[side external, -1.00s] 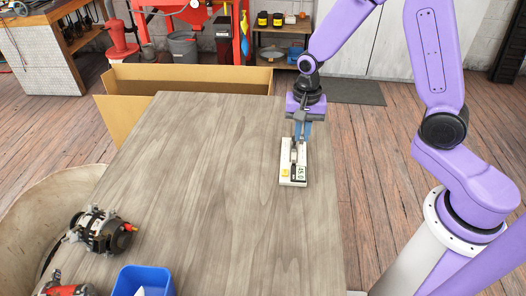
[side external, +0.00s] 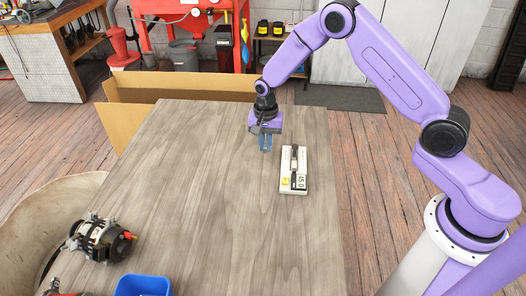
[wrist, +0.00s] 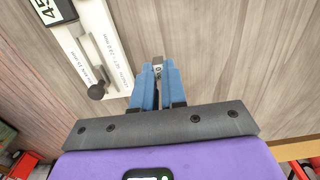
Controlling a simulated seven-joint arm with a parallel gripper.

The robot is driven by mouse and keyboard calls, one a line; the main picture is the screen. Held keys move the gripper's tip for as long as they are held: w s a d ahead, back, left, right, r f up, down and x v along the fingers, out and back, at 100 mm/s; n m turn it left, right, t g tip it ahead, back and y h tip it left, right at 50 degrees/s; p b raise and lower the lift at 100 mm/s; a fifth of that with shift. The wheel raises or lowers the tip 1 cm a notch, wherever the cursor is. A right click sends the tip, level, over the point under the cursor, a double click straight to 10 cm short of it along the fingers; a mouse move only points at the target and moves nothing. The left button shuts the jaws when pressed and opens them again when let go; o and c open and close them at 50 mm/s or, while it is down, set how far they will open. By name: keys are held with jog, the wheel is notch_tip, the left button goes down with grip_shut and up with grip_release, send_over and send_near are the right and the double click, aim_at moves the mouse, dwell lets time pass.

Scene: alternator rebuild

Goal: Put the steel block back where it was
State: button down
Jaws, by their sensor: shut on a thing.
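The steel block (wrist: 157,69) is a small grey piece between the blue fingertips in the wrist view, with dark marking on its face. My gripper (wrist: 157,84) is shut on it. In the side view my gripper (side external: 266,147) hangs above the wooden table, to the left of a white measuring board (side external: 287,184) and apart from it. The block is too small to make out in that view. The board also shows at the upper left of the wrist view (wrist: 118,74), with a metal slide, a dark knob and a digital display.
The grey wooden table (side external: 210,200) is clear in the middle. An alternator (side external: 98,239) and a blue bin (side external: 143,286) are at the near left. An open cardboard box (side external: 175,90) stands beyond the far edge. A round tan container (side external: 35,215) is left of the table.

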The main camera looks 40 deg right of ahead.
aim_at(263, 160)
jog(key=shift+w+f, duration=0.55)
jog(key=shift+f, duration=1.6)
jog(key=shift+f, duration=0.15)
jog(key=c, duration=1.2)
grip_release()
notch_tip(263, 160, up, 12)
jog(key=shift+r, duration=0.25)
